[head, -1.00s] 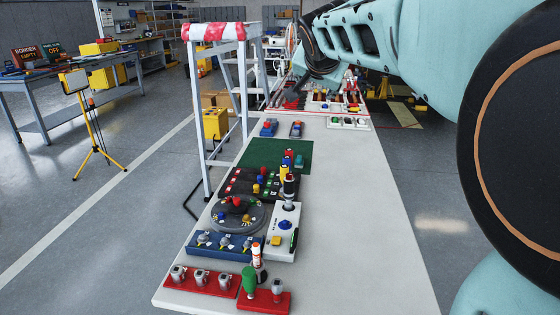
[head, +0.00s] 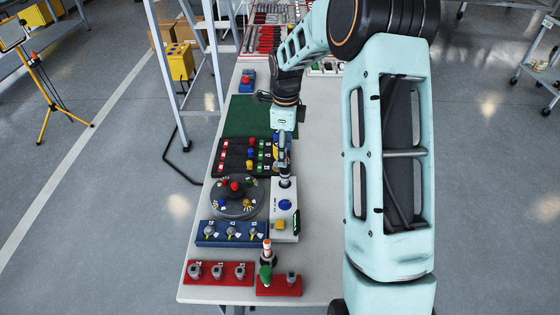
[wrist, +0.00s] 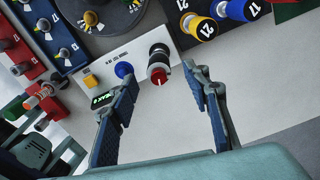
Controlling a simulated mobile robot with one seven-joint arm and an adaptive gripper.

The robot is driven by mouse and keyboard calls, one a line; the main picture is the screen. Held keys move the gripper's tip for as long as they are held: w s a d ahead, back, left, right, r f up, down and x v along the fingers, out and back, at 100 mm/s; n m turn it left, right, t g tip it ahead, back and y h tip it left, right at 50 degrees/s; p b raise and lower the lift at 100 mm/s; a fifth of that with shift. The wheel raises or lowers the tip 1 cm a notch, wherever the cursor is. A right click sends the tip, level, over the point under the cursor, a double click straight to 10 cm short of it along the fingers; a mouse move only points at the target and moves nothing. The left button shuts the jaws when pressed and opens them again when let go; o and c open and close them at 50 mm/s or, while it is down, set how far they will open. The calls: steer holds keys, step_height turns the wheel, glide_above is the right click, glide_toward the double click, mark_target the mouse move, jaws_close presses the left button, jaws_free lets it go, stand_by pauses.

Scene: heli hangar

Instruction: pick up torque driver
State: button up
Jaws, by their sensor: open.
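An upright black-and-silver tool with a red end, which looks like the torque driver (wrist: 158,66), stands in a white dock (wrist: 118,54). In the head view the driver (head: 285,181) is partly hidden below my gripper (head: 284,160). In the wrist view my gripper (wrist: 162,82) is open, with one finger on each side and nothing between the pads. The driver's red end shows just beyond the gap between the fingertips. I cannot tell whether either finger touches it. The dock also has a yellow button (wrist: 89,81), a blue knob (wrist: 123,69) and a green display (wrist: 102,99).
A round grey turntable (head: 238,196) and a blue knob block (head: 231,233) sit left of the dock. Red blocks (head: 220,272) lie at the near end. Yellow (wrist: 198,27) and blue (wrist: 238,9) numbered cylinders stand beside the driver. The white bench (head: 318,205) is clear to the right.

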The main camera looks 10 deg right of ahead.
mark_target(286, 174)
step_height(286, 174, down, 10)
steer(key=shift+s+d+f+p, duration=0.1)
steer(key=shift+s+d+p, duration=0.05)
steer(key=shift+p, duration=0.65)
jaws_close()
